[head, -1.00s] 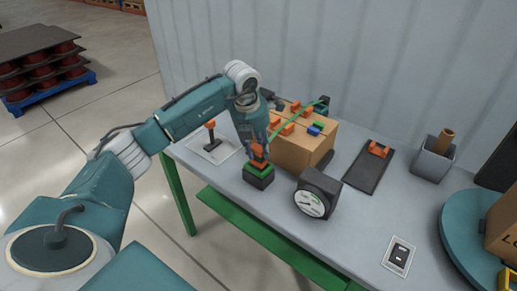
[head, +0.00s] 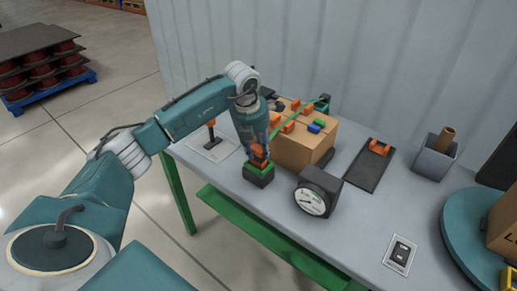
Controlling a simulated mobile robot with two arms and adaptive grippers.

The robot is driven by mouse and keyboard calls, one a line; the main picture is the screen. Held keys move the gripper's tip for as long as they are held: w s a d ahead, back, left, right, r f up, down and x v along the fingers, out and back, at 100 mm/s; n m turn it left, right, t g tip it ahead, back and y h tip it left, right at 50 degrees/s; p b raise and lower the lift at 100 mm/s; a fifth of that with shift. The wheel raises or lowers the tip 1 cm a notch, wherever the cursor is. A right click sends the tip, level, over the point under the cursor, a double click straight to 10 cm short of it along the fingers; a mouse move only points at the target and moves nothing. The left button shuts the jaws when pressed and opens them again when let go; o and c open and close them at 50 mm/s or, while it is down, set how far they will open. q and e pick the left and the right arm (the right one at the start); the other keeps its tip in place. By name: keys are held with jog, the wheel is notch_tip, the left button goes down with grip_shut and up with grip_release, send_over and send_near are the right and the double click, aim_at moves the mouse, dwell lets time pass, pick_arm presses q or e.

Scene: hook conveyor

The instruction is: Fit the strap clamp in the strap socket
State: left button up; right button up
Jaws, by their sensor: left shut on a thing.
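My left gripper (head: 258,147) points down near the front edge of the table and is shut on the orange strap clamp (head: 258,155). The clamp is at the top of a black block with a green upper part, which looks like the strap socket (head: 258,175). The clamp appears to touch the socket's top; whether it is seated inside cannot be told, as the fingers partly hide it. A green strap (head: 293,117) runs from near the gripper up over the cardboard box to a dark fitting (head: 323,102). My right gripper is not in view.
The cardboard box (head: 290,152) with orange, green and blue pieces on top stands just behind and right. A black dial gauge (head: 318,190) stands right of the socket. An orange-handled tool (head: 211,133) is at left.

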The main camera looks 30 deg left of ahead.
pick_arm(q)
jog(key=shift+f+b, duration=0.35)
jog(key=shift+f, duration=0.2)
jog(key=o, duration=1.3)
jog(key=shift+r, duration=0.1)
jog(key=v, duration=1.2)
